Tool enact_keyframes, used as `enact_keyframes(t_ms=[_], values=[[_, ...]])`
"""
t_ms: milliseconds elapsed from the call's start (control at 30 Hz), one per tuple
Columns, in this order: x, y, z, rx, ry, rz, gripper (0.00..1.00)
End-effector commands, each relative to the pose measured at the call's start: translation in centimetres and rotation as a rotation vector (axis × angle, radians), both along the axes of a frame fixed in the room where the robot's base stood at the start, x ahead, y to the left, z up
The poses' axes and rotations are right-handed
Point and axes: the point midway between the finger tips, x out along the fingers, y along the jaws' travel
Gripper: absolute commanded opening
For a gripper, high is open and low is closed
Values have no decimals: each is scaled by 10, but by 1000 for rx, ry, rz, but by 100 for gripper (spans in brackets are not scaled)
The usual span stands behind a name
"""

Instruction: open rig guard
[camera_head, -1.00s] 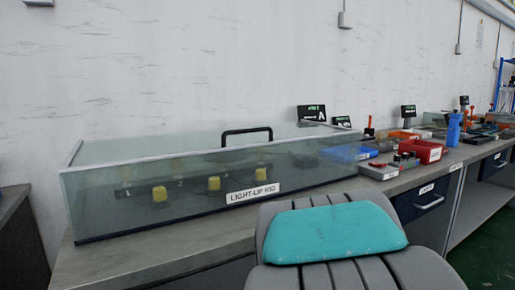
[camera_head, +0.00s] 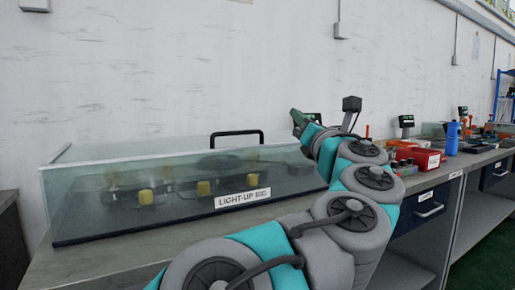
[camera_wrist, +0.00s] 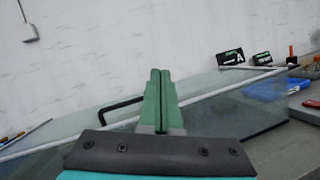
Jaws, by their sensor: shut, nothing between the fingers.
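The rig guard (camera_head: 100,193) is a long clear box with a pale top rim, standing on the bench and labelled LIGHT-UP RIG. Its lid looks closed. A black handle (camera_head: 237,133) arches up from the top; it also shows in the wrist view (camera_wrist: 120,106), left of the fingers. Yellow knobs (camera_head: 146,197) show through the front panel. My gripper (camera_head: 295,122) is raised near the guard's right end, to the right of the handle and apart from it. In the wrist view its green fingers (camera_wrist: 160,74) are together and empty, partly hiding the guard.
Red bins (camera_head: 426,160) and a blue bottle (camera_head: 452,138) stand on the bench to the right. Small black display units (camera_wrist: 231,57) stand behind the guard's right end. The wall is close behind; the air above the guard is clear.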

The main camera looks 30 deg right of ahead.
Motion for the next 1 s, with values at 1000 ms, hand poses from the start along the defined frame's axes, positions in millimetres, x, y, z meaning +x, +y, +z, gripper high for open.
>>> enact_keyframes(t_ms=[1000], values=[[115,66,-71,-345,312,173,0]])
